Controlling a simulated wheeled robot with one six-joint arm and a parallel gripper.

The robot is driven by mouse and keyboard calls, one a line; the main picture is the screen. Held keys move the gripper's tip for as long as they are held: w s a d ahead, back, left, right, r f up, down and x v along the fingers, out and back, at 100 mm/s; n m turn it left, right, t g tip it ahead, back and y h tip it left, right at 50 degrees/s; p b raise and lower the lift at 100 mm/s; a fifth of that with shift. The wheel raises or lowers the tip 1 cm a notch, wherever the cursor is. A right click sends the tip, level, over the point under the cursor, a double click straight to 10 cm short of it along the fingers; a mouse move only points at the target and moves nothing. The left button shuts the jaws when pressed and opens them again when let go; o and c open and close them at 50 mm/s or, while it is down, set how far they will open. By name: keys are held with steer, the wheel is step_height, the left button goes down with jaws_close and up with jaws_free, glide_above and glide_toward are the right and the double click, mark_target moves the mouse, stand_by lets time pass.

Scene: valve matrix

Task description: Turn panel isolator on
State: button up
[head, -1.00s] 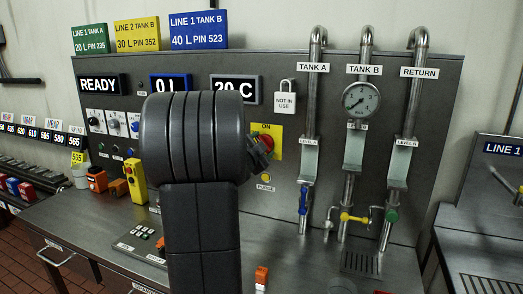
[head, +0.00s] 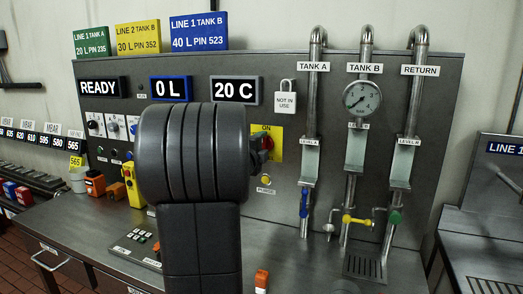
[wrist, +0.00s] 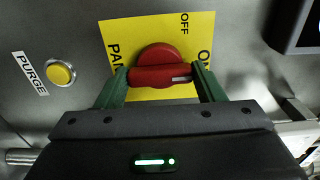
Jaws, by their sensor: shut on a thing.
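The panel isolator is a red rotary knob (wrist: 158,56) with a bar handle on a yellow plate (wrist: 135,35). In the wrist view, OFF is printed at the plate's top and ON at its right. The handle lies across the picture, its white mark at the right end, toward ON. My gripper (wrist: 161,76) has its green fingers at both ends of the handle, shut on it. In the head view the yellow plate (head: 276,146) shows ON at its top; my dark arm hides its left part and most of the gripper.
A yellow purge button (wrist: 62,74) sits beside the plate. A "NOT IN USE" padlock tag (head: 285,102) hangs to the right above. Pipes with a blue valve handle (head: 304,202) and a yellow valve handle (head: 355,219) stand further right. The bench (head: 270,235) lies below.

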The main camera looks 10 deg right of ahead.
stand_by(0.5)
steer(key=o, duration=1)
steer(key=v, duration=1.4)
steer(key=shift+b, duration=0.3)
steer(key=shift+w, duration=0.1)
steer(key=x, duration=1.3)
steer(key=shift+w+d+p, duration=0.3)
